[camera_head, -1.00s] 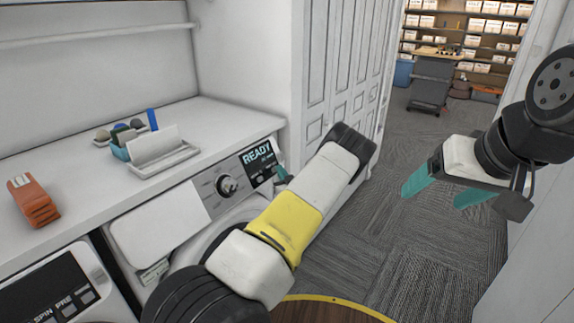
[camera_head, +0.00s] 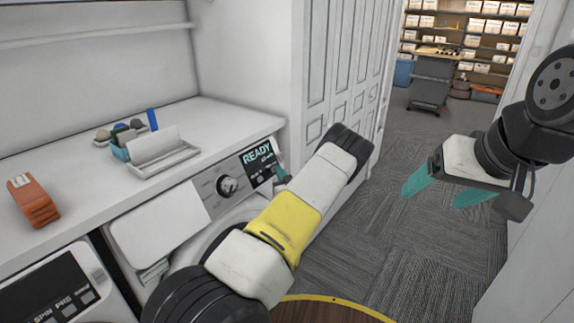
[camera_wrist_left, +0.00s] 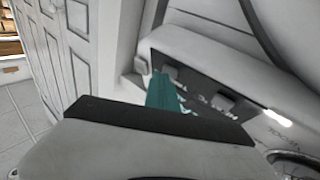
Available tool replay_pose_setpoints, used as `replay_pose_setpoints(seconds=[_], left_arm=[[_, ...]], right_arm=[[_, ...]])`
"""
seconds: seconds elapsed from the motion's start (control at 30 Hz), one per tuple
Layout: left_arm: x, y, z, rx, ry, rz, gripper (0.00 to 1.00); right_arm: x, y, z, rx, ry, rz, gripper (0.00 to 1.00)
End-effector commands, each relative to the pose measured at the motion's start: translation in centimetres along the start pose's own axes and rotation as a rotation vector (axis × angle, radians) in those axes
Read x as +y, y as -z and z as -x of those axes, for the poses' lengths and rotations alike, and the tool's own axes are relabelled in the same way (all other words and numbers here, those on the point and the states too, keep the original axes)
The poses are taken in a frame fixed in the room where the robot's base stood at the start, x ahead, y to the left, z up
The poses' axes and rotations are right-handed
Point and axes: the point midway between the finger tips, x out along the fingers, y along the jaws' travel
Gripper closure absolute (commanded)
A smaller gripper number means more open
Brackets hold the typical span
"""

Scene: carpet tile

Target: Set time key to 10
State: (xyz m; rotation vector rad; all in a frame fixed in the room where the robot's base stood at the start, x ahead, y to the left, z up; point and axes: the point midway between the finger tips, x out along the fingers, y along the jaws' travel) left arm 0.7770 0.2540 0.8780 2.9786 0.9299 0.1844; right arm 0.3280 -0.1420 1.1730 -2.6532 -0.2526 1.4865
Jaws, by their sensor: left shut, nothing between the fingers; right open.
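The washer's control panel (camera_head: 257,166) faces me in the head view, with a lit display reading READY and a small line under it that I cannot read clearly. A round dial (camera_head: 227,185) sits to the left of the display. My left gripper (camera_head: 281,174) has its teal fingertips at the panel's right end, by the display's lower right edge. In the left wrist view the shut teal fingers (camera_wrist_left: 165,92) are close to the panel's keys (camera_wrist_left: 215,100); I cannot tell whether they touch. My right gripper (camera_head: 437,190) is open and empty over the carpet at the right.
The counter (camera_head: 80,190) above the machines holds an orange device (camera_head: 33,201), a white tray (camera_head: 165,157) and a teal holder (camera_head: 120,152). A second machine (camera_head: 55,290) stands at lower left. Tall white doors (camera_head: 345,70) rise behind the washer. The carpet at right is free.

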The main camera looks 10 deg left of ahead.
Motion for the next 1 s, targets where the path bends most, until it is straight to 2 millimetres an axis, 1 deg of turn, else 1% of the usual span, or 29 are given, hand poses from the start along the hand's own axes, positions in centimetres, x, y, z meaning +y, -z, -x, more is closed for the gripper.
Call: replay_pose_setpoints(seconds=[0.3, 0.67, 0.83, 1.0], left_arm=[[0.7, 0.7, 1.0, -0.001, 0.001, 0.001, 1.00], [0.8, 0.8, 1.1, 0.000, 0.000, 0.001, 1.00], [1.4, 1.4, 1.8, 0.001, -0.001, 0.002, 1.00], [2.3, 2.3, 3.1, 0.001, -0.002, 0.001, 1.00]], right_arm=[[0.0, 0.0, 0.0, 0.000, 0.000, 0.000, 0.23], [0.0, 0.0, 0.0, 0.000, 0.000, 0.000, 0.23], [0.0, 0.0, 0.0, 0.000, 0.000, 0.000, 0.23], [0.0, 0.0, 0.0, 0.000, 0.000, 0.000, 0.23]])
